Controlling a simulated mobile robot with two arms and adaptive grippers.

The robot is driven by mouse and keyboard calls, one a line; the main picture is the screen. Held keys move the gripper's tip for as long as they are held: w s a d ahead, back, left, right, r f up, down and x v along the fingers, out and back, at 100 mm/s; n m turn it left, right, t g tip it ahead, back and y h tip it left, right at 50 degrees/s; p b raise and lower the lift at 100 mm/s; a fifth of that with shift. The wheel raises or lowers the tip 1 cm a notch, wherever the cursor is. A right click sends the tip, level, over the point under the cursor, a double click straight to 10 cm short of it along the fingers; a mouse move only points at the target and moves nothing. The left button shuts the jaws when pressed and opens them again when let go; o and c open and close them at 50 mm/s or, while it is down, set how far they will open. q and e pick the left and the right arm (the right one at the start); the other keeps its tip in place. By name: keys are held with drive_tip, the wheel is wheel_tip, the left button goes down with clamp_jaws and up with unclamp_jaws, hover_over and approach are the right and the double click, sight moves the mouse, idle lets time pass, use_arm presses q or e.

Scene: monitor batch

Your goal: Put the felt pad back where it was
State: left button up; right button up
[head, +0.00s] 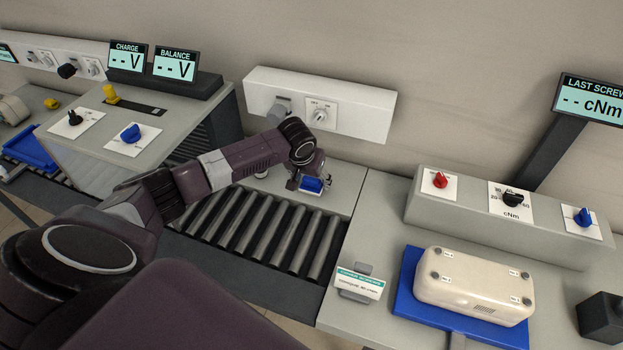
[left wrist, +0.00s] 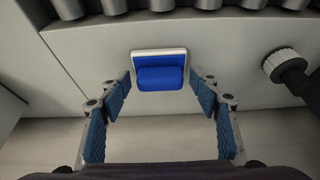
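A small blue block in a white-rimmed holder (left wrist: 160,57), perhaps the felt pad, sits on the grey surface behind the rollers. In the head view the blue piece (head: 312,185) shows partly, beside my left gripper (head: 304,178). In the left wrist view my left gripper (left wrist: 161,82) is open, with a blue-lined finger on each side. The blue block lies between and just beyond the fingertips, with a gap on both sides. I cannot tell whether they touch it in depth. My right gripper is not in view.
A roller conveyor (head: 262,236) runs in front of the blue block. A white wall panel with a dial (head: 320,113) is behind it. To the right, a beige case (head: 474,286) rests on a blue mat (head: 409,283), near a knob box (head: 470,216).

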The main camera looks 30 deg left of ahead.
use_arm(q)
drive_tip(key=shift+r, duration=0.1)
drive_tip(key=v, duration=1.2)
drive_tip(key=shift+b, duration=0.45)
idle(0.7)
